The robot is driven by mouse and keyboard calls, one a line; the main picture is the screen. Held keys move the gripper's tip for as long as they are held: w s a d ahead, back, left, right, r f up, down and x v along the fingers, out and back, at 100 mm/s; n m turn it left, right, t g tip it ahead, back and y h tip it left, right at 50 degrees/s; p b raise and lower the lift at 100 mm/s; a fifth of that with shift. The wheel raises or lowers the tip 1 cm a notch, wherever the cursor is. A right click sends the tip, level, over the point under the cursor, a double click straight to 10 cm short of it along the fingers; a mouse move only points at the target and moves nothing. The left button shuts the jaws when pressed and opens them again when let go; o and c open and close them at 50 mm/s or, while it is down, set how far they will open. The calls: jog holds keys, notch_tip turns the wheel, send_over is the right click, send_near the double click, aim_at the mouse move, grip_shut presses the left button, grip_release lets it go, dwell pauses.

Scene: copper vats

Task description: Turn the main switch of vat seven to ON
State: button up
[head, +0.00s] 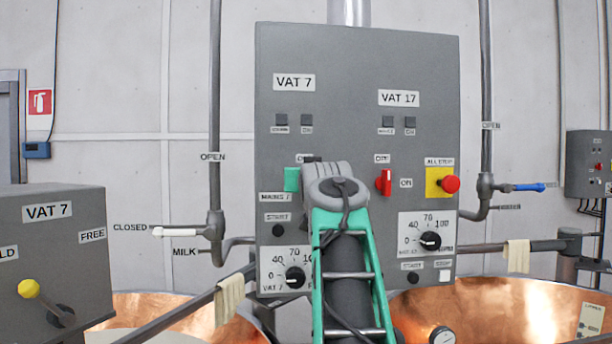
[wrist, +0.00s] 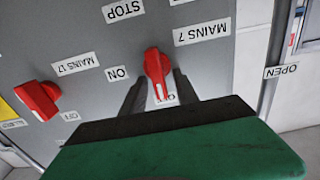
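The main switch of vat seven is a red knob (wrist: 156,68) on the grey panel, beside the "MAINS 7" label (wrist: 202,28). The wrist view shows the panel upside down. The knob lies nearly upright in that view, along the line to the partly hidden OFF label (wrist: 167,98). The ON label (wrist: 117,73) is to its left. My gripper (wrist: 160,80) is open, with one dark finger on each side of the knob's lower part; contact cannot be told. In the head view my arm hides this switch.
The similar red mains 17 switch (head: 384,182) is close by, and a red stop button (head: 451,184) sits on a yellow plate. Dials (head: 295,277) are lower on the panel. Pipes with valve handles flank it, and copper vats (head: 165,312) stand below.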

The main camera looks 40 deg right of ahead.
grip_shut()
jog(key=shift+f+m, duration=0.1)
jog(key=shift+m, duration=0.2)
jog(key=shift+s+d+f+m+b, duration=0.2)
jog(key=shift+d+f+m, duration=0.15)
jog(key=shift+m, duration=2.55)
jog(key=shift+s+d+f+m+b, duration=0.3)
jog(key=shift+f+m, duration=0.1)
jog(key=shift+m, duration=2.5)
jog(key=shift+s+d+f+m+b, duration=0.15)
jog(key=shift+d+f+m, duration=0.2)
jog(key=shift+m, duration=2.55)
jog(key=shift+a, duration=0.1)
